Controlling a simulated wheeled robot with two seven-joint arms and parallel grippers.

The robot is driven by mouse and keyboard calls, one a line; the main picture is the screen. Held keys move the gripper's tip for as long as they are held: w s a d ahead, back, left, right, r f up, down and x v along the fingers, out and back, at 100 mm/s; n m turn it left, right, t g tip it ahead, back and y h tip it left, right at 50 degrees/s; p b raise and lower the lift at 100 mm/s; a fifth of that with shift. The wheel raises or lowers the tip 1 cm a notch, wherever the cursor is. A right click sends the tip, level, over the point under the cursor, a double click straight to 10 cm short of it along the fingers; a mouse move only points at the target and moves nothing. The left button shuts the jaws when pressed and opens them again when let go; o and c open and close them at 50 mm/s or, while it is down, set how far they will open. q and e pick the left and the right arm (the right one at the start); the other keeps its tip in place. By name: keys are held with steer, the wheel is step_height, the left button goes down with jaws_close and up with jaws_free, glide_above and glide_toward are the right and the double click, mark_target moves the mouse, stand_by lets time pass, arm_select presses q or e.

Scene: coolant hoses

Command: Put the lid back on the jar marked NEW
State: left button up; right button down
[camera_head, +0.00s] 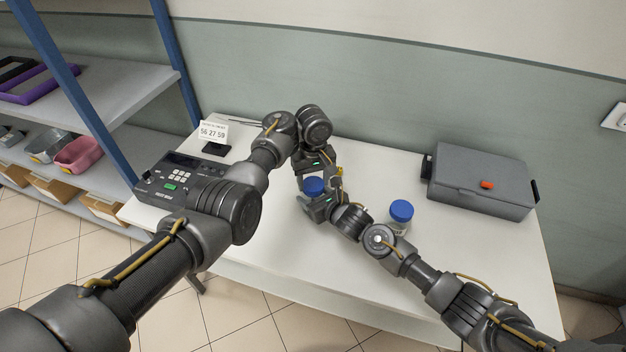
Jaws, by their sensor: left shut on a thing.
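A blue lid (313,186) shows between my two grippers over the middle of the table. My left gripper (314,175) points down from above and is shut on this lid. My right gripper (320,196) reaches in from the right, close below and beside the lid. Its fingers are partly hidden, and I cannot tell whether they are open or shut. Whether a jar is under this lid is hidden. A clear jar with a blue lid on it (401,212) stands to the right, partly behind my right arm. No NEW mark is readable.
A white table (290,252) carries a grey case with an orange latch (482,180) at right. A dark keypad device (180,178) and a small sign (213,133) stand at left. A shelf rack (95,100) is beyond the left edge. The table's front middle is clear.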

arm_select(q)
steer(key=m, duration=1.9)
steer(key=shift+m, duration=0.3)
steer(key=m, duration=0.9)
steer(key=shift+m, duration=0.3)
steer(key=m, duration=0.4)
steer(key=shift+m, duration=0.3)
steer(key=m, duration=0.3)
steer(key=shift+m, duration=0.3)
steer(key=o, duration=1.2)
steer(key=shift+f, duration=0.1)
steer(key=shift+c, duration=0.2)
